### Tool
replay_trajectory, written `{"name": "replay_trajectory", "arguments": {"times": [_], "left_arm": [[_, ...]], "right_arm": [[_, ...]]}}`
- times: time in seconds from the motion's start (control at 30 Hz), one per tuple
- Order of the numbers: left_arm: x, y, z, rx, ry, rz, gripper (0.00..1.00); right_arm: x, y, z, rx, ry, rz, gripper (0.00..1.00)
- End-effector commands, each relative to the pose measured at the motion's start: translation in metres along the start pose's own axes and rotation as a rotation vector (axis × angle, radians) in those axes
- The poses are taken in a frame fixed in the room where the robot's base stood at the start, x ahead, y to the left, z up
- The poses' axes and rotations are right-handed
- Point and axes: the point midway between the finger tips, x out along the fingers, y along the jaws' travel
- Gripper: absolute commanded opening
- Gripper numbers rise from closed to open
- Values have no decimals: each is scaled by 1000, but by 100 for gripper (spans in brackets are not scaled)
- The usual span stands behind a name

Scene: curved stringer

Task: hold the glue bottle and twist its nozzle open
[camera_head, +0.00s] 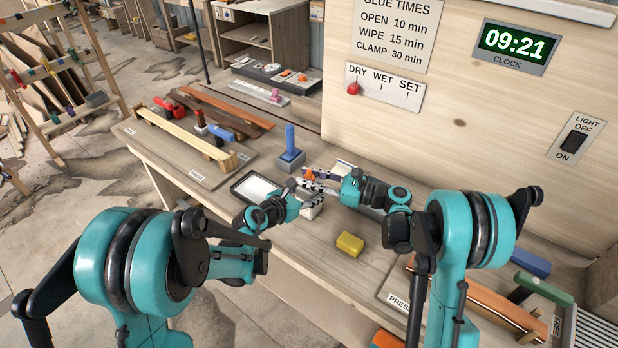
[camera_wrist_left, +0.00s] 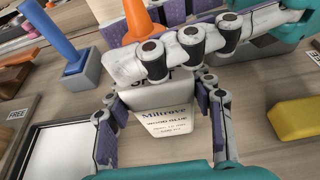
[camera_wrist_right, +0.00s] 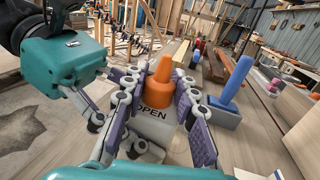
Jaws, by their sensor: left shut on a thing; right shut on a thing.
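The glue bottle is white with a printed label and stands upright in the left wrist view (camera_wrist_left: 165,122). Its orange nozzle (camera_wrist_right: 158,84) shows in the right wrist view, with the word OPEN on the bottle's top below it. My left gripper (camera_head: 302,196) is shut on the bottle's body, with its fingers on both sides of the label (camera_wrist_left: 160,105). My right gripper (camera_wrist_right: 158,90) is shut on the orange nozzle, a finger on each side. In the head view the grippers meet and hide most of the bottle; an orange bit of the nozzle (camera_head: 309,175) shows between them.
A blue upright handle in a grey block (camera_head: 290,150) stands just behind the grippers. A black-rimmed tray (camera_head: 237,187) lies to the left. A yellow block (camera_head: 350,244) lies in front on the bench. A wooden panel with signs and a clock (camera_head: 513,46) rises at the right.

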Motion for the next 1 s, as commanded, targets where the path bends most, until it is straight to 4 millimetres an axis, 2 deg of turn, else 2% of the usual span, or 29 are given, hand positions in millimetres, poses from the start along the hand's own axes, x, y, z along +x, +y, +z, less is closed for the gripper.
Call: {"name": "replay_trajectory", "arguments": {"times": [0.23, 0.27, 0.33, 0.7, 0.83, 1.0], "left_arm": [[0, -1, -1, 0, 1, -3, 6], [0, -1, -1, 0, 1, -3, 6], [0, -1, -1, 0, 1, -3, 6], [0, -1, -1, 0, 1, -2, 6], [0, -1, -1, 0, 1, -2, 6], [0, -1, -1, 0, 1, -2, 6]], "right_arm": [[0, 0, 0, 0, 0, -1, 0], [0, 0, 0, 0, 0, -1, 32], [0, 0, 0, 0, 0, -1, 50], [0, 0, 5, 0, 0, -1, 50], [0, 1, 24, 0, 0, -1, 50], [0, 1, 59, 0, 0, -1, 50]]}}
